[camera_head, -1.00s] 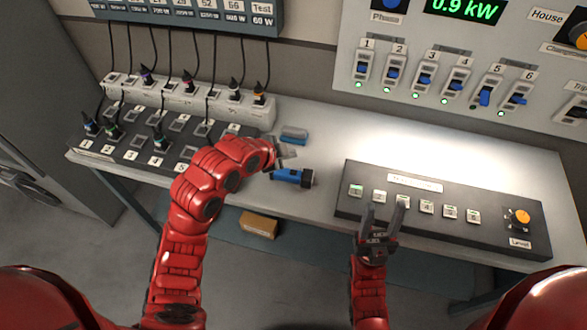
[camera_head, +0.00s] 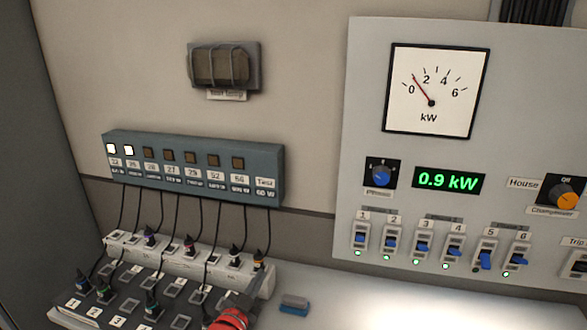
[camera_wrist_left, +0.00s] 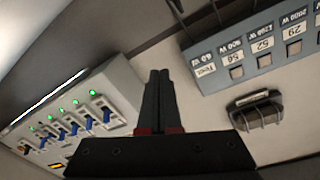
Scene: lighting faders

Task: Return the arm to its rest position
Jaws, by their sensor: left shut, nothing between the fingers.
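My left arm (camera_head: 229,320) shows as a red piece at the bottom edge of the head view, in front of the patch board. Most of the arm is below the picture. In the left wrist view my left gripper (camera_wrist_left: 160,74) has its two dark fingers together, with nothing between them. Its fingers lie between the switch panel and the labelled indicator box in that picture, and no contact with either shows. My right gripper is out of view.
The switch panel (camera_head: 365,300) has several blue-lever switches, a meter and a 0.9 kW readout (camera_head: 448,181). The indicator box (camera_head: 190,187) hangs above a white plug strip (camera_head: 215,262) with cables. A blue block (camera_head: 294,304) lies on the bench.

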